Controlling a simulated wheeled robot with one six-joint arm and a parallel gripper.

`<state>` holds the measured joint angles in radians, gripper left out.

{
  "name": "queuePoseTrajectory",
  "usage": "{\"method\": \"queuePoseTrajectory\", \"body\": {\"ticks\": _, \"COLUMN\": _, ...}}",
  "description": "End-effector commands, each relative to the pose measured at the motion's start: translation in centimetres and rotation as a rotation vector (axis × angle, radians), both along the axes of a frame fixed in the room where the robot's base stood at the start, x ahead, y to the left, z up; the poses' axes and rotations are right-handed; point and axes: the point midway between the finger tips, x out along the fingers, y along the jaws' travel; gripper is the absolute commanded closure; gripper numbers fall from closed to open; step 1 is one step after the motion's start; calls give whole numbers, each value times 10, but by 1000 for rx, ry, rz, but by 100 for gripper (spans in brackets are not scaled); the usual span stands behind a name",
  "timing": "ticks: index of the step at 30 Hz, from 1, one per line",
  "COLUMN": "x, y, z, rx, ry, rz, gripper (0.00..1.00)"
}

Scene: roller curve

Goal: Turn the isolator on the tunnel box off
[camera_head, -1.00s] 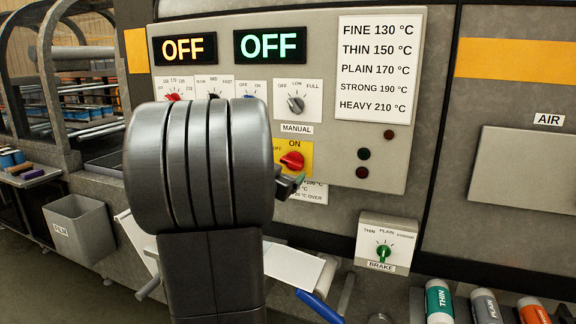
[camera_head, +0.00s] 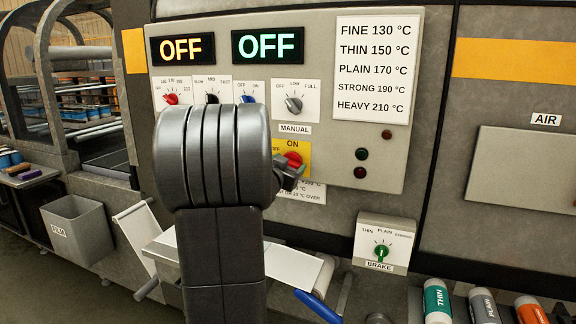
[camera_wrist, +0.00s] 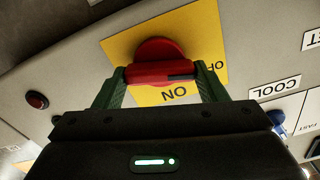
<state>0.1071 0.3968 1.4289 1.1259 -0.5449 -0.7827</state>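The isolator is a red knob (camera_head: 292,159) on a yellow plate (camera_head: 305,149) low on the grey panel. ON is printed above it and OFF at its left. In the wrist view the red knob (camera_wrist: 160,72) shows a crossbar with a dark mark at its right end. ON appears upside down below it, OFF to its right. My gripper (camera_head: 290,176) is at the knob's lower right in the head view. In the wrist view my gripper (camera_wrist: 161,78) has its two green fingers spread at either end of the crossbar. Whether they touch it is unclear.
The two displays (camera_head: 225,46) above both read OFF. Smaller knobs (camera_head: 293,104) sit near the isolator. Indicator lamps (camera_head: 361,154) are at its right. A brake box (camera_head: 384,242) with a green knob projects below right. A grey bin (camera_head: 74,230) stands at the left.

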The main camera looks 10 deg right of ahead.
Motion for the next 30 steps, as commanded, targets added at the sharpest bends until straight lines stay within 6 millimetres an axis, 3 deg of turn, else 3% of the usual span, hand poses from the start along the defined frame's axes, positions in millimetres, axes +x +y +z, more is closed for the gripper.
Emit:
{"method": "queuePoseTrajectory", "body": {"ticks": 18, "x": 1, "y": 1, "z": 2, "rx": -219, "ry": 152, "rz": 0, "gripper": 57}}
{"method": "queuePoseTrajectory", "body": {"ticks": 30, "x": 0, "y": 1, "z": 0, "rx": -247, "ry": 167, "rz": 0, "gripper": 57}}
